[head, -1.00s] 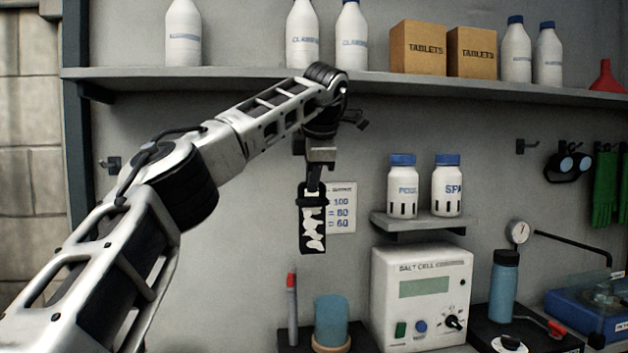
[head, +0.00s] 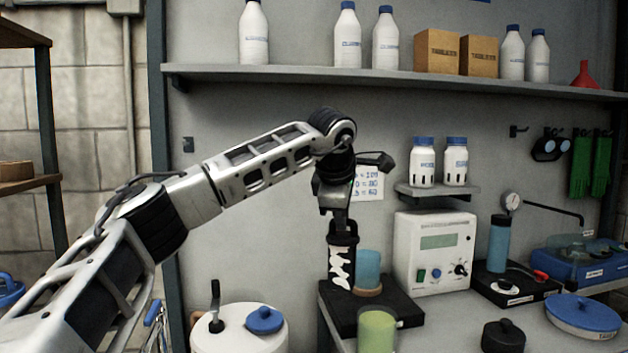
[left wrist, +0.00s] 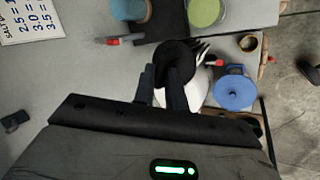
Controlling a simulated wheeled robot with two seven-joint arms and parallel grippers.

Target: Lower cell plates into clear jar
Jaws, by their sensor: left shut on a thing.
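The cell plates (head: 341,268) are a dark holder with white, jagged-patterned plates. They hang upright from my left gripper (head: 341,228), which is shut on the holder's top. In the left wrist view my left gripper (left wrist: 172,88) shows its two dark fingers at the holder, with white plates (left wrist: 203,52) beyond. A see-through jar with green contents (head: 377,332) stands in front and to the right of the plates; its top shows in the left wrist view (left wrist: 205,10). The plates appear apart from this jar. My right gripper is not in view.
A blue cylinder on a wooden base (head: 367,268) stands close to the plates on a black tray (head: 400,302). The white salt cell box (head: 434,250) is to the right. A white container with a blue cap (head: 264,320) is at the lower left.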

